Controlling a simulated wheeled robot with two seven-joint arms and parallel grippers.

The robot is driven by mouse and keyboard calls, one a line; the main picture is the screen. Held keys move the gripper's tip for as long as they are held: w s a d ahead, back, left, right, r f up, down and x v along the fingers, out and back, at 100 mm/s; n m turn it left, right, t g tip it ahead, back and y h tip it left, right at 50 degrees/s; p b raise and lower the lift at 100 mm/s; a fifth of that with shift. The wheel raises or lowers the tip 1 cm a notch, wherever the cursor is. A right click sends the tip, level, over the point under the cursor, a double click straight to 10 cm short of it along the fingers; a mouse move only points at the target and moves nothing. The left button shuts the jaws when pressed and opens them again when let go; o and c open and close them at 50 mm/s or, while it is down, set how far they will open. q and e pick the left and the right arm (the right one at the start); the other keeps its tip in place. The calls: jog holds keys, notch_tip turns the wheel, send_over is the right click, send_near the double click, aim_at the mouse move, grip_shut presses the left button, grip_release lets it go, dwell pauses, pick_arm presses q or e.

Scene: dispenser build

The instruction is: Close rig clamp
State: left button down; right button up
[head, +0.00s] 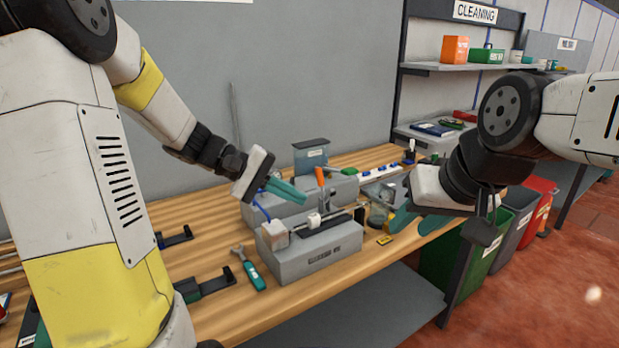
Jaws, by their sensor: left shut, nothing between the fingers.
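The rig (312,262) is a grey block with a label on its front, standing on the wooden bench. A clamp with an upright orange handle (320,177) stands at its top. A small white part (314,220) and a dark bar (326,231) sit on the rig's top. My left gripper (300,195) is shut and empty, with teal fingers, just left of the orange handle and above the rig's back. Contact with the handle cannot be told. My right gripper (418,220) appears open and empty, over the bench's right end, clear of the rig.
A wrench with a teal handle (249,270) lies left of the rig. Black brackets (203,286) stand nearby on the bench. A yellow item (385,239) lies right of the rig. Green, grey and red bins (537,205) stand at the right, below a shelf (470,67).

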aim_at(322, 184)
pick_arm(q)
jog(key=w+a+f+n+t+h, duration=0.1)
jog(key=w+a+f+n+t, duration=0.1)
jog(key=w, duration=0.3)
jog(key=w+a+f+n+t+h, duration=0.1)
jog(key=w+a+f+n+t, duration=0.1)
jog(key=w, duration=0.4)
jog(key=w+a+f+n+t+h, duration=0.2)
jog(key=w+a+n+t, duration=0.1)
jog(key=w+a+t, duration=0.1)
jog(key=shift+w+a+f, duration=0.2)
jog(key=shift+w+a, duration=0.25)
jog(key=shift+w+a+f, duration=0.2)
jog(key=shift+w+a, duration=0.2)
jog(key=shift+a, duration=0.05)
jog(key=x, duration=1)
jog(key=shift+d, duration=0.1)
jog(key=shift+s+d+r, duration=0.4)
jog(key=shift+s+d, duration=0.25)
jog(key=shift+s+d+r, duration=0.4)
jog(key=shift+s+d, duration=0.25)
